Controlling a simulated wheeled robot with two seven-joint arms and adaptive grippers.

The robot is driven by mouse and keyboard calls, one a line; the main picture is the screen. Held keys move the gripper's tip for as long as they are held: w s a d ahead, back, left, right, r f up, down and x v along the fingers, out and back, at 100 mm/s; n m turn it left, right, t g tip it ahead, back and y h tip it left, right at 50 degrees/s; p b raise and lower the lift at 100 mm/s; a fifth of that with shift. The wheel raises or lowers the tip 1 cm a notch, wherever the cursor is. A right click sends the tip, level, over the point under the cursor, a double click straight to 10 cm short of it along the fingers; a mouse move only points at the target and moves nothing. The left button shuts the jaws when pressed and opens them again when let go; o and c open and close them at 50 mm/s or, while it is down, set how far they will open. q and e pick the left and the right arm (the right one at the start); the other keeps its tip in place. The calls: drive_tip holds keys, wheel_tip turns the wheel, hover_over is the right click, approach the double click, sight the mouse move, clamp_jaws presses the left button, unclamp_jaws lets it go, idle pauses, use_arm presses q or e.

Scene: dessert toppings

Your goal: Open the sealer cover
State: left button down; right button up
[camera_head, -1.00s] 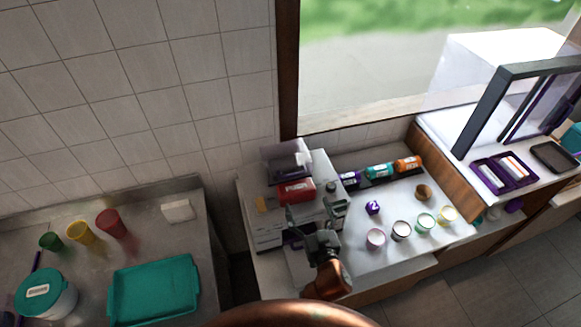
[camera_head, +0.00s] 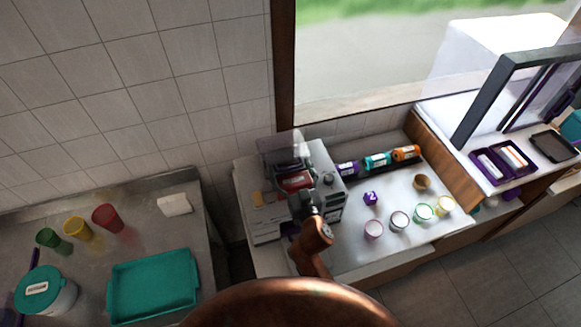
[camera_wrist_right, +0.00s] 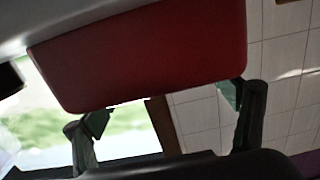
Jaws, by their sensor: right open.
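The sealer (camera_head: 264,226) is a grey machine on the white counter, with a clear box-like part (camera_head: 284,146) at its back. Its red cover piece (camera_head: 296,181) has a pale label and lies across the top. The red piece (camera_wrist_right: 150,55) fills the upper middle of the right wrist view. My right gripper (camera_head: 302,192) is just in front of the red piece. In the right wrist view its fingers (camera_wrist_right: 168,120) stand wide apart at the red piece's lower edge, with nothing held; contact is unclear. My left gripper is out of view.
Right of the sealer are a purple cube (camera_head: 370,198), several small cups including a pink-rimmed one (camera_head: 373,230), and bottles such as a teal one (camera_head: 377,161). A teal tray (camera_head: 153,286) lies on the left steel table. A wall rises behind.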

drive_tip(key=shift+w, duration=0.15)
drive_tip(key=c, duration=1.4)
